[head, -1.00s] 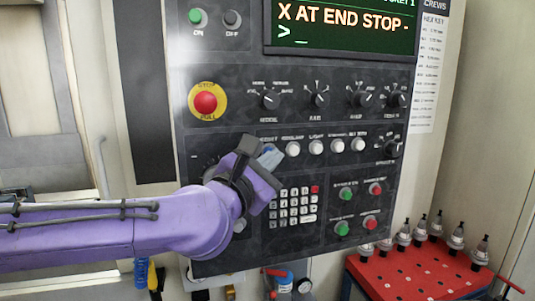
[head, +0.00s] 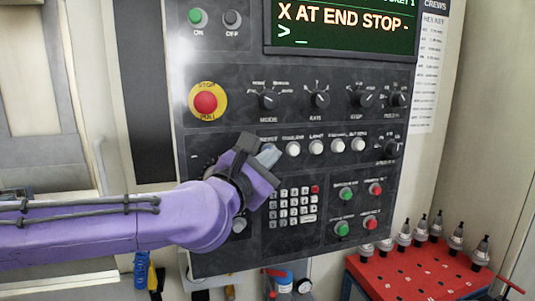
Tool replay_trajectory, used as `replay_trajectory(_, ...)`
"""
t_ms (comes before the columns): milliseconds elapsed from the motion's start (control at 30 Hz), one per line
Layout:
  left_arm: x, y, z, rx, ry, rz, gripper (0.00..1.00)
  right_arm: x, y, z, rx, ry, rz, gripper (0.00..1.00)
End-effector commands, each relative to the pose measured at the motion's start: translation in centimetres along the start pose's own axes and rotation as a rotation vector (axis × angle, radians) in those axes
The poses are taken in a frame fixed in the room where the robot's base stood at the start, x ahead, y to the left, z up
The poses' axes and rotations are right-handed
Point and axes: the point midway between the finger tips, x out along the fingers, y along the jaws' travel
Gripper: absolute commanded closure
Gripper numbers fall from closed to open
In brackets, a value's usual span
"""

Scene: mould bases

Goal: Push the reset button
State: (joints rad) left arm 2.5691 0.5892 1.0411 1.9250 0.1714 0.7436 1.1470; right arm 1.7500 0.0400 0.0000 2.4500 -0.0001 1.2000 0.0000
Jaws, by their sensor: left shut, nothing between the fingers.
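The dark control panel (head: 220,50) fills the middle of the head view. A row of round white buttons (head: 293,149) runs across it below the knobs. My right gripper is not in view.
A red and yellow stop button (head: 206,102) sits up and left of my gripper. A keypad (head: 293,205) is just below right, with green and red buttons (head: 345,193) beyond. A red tool rack (head: 415,272) stands at lower right. The screen (head: 345,25) reads "X AT END STOP".

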Motion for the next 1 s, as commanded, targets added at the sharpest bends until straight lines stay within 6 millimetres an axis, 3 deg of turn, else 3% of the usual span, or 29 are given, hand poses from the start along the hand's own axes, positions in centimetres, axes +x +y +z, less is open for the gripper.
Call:
replay_trajectory(667, 0.3, 0.2, -0.2, 0.000, 0.000, 0.001, 1.00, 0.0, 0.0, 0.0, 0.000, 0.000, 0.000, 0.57)
replay_trajectory(1000, -0.8, -0.6, 0.6, 0.001, -0.001, 0.001, 1.00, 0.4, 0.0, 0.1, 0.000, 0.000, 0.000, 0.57)
